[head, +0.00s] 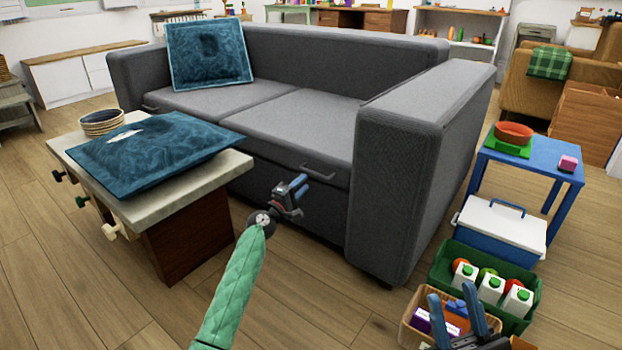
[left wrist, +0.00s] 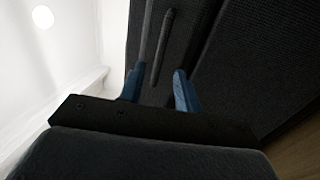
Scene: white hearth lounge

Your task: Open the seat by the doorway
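The grey sofa (head: 255,65) has two seat cushions with a bar handle on each front edge. The right seat (head: 310,125) is flat and closed, with its handle (head: 318,174) just right of my left gripper. The left seat (head: 205,98) is also closed; its handle (head: 150,107) is at the far left. My left gripper (head: 299,184) is open in front of the right seat. In the left wrist view a dark bar handle (left wrist: 162,48) lies ahead, between and beyond the open blue fingers (left wrist: 158,90). My right gripper (head: 455,305) is open and empty. No doorway is clearly visible.
A blue cushion (head: 209,55) leans on the left seat. A marble-topped table (head: 225,172) with another cushion (head: 150,150) stands left of my left arm. A green crate (head: 440,270), a cooler (head: 505,228) and a blue table (head: 540,160) stand on the right.

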